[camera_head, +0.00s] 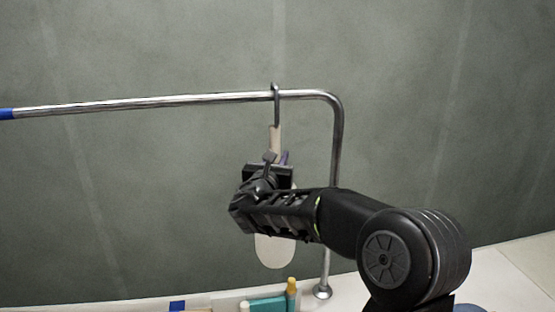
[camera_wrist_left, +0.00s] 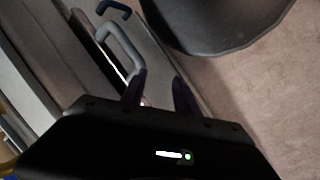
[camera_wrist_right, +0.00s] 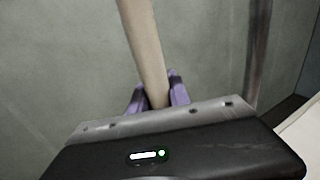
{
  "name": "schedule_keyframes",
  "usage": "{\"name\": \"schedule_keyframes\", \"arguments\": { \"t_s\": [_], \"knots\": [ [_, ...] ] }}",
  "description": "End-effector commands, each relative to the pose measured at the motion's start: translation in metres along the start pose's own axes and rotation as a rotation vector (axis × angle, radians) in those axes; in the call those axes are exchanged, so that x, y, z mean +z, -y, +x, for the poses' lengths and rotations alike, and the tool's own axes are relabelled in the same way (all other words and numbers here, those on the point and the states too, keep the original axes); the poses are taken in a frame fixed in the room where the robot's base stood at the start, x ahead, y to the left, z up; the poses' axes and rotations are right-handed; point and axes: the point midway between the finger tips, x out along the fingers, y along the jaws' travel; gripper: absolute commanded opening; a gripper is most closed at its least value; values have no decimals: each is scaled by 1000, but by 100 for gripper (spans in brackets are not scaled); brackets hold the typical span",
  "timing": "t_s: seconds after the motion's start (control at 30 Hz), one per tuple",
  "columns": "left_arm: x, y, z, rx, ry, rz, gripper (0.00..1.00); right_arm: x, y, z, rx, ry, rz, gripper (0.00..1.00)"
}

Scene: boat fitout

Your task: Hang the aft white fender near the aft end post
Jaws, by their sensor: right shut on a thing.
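The white fender (camera_head: 275,252) hangs upright at the rail (camera_head: 180,102), a little left of the aft end post (camera_head: 336,150). Its dark hook (camera_head: 276,92) appears looped over the rail's top; whether the rail bears its weight is unclear. My right gripper (camera_head: 270,172) covers the fender's middle. In the right wrist view, the purple fingertips of the right gripper (camera_wrist_right: 158,92) are shut on the fender's pale upper part (camera_wrist_right: 143,45). In the left wrist view, the fingers of my left gripper (camera_wrist_left: 163,92) stand apart, with nothing seen between them.
The post ends in a round foot (camera_head: 322,291) on the white deck (camera_head: 500,275). A blue band (camera_head: 7,114) marks the rail at far left. A teal item (camera_head: 266,305) and small bottles sit below the fender. Two hooks, one grey (camera_wrist_left: 120,45), one dark blue (camera_wrist_left: 114,8), lie near my left gripper.

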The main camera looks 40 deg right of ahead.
Motion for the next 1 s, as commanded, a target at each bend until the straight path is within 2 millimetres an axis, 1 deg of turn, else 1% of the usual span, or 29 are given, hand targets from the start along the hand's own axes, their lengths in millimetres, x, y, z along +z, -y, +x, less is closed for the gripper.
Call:
{"name": "schedule_keyframes", "arguments": {
  "t_s": [0.03,0.33,0.57,0.67,0.77,0.87,1.0],
  "knots": [
    [0,0,0,0,0,0,36,2,0,0,0,4,1,24],
    [0,0,0,0,0,0,36,1,0,0,0,1,0,48],
    [0,0,0,0,0,0,36,-2,0,0,0,-3,-1,48],
    [0,1,2,0,0,0,36,-2,0,-4,1,-2,0,48],
    [0,2,5,1,-1,1,36,-2,-1,-12,2,-1,1,48],
    [-1,3,10,2,-2,1,36,-2,0,-27,2,1,1,48],
    [-2,5,15,4,-4,3,36,-2,0,-51,3,1,2,48]
  ]
}}
